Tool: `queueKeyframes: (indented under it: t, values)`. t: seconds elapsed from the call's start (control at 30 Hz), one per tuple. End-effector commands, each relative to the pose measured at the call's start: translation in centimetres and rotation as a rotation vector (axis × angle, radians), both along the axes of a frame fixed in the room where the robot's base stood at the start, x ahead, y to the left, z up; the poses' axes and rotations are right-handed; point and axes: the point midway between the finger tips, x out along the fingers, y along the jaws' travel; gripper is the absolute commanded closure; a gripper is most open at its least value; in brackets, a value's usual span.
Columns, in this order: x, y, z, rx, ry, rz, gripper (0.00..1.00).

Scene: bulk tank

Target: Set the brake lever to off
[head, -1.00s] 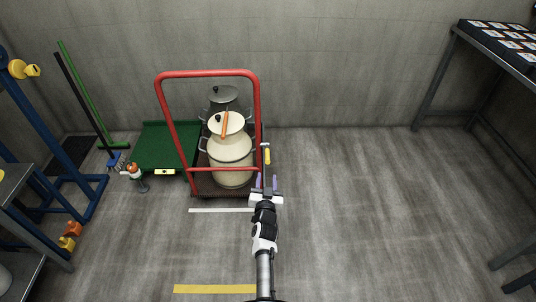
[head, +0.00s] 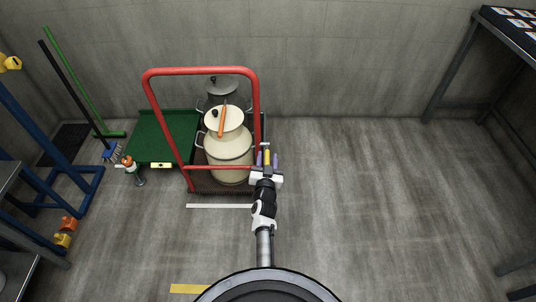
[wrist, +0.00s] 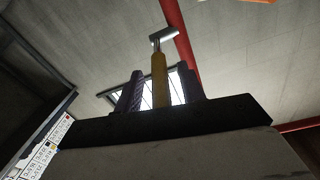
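The brake lever (head: 267,155) has a yellow grip and stands at the right side of the red-framed trolley. In the wrist view the yellow lever (wrist: 160,80) rises between my two purple fingers, with a bent metal piece at its far end. My gripper (head: 267,160) is open at the trolley's right edge, its fingers on either side of the lever. In the wrist view, my gripper (wrist: 161,88) shows a small gap between each finger and the lever. The lever's base is hidden behind my gripper. No off marking is readable.
The trolley's red handle frame (head: 200,71) stands close left of my gripper. A cream milk can (head: 229,150) with an orange item on its lid and a grey can (head: 222,88) stand on the trolley. A green platform (head: 160,138) is further left. Floor to the right is clear.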

Motion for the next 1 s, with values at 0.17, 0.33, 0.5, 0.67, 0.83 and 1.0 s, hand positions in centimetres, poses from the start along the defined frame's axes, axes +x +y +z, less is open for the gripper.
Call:
queueKeyframes:
  t: [0.17,0.33,0.5,0.67,0.83,1.0]
  values:
    - [-0.01,0.02,-0.03,0.0,0.0,0.0,0.6]
    - [-0.01,0.0,-0.02,0.0,0.0,0.0,0.76]
    - [0.0,0.0,-0.01,0.0,0.0,0.0,0.98]
    - [0.0,0.0,0.01,0.0,0.0,0.0,1.0]
    - [0.03,-0.09,0.08,0.0,0.001,0.0,1.0]
    - [0.1,-0.71,0.39,0.0,0.015,0.0,1.0]
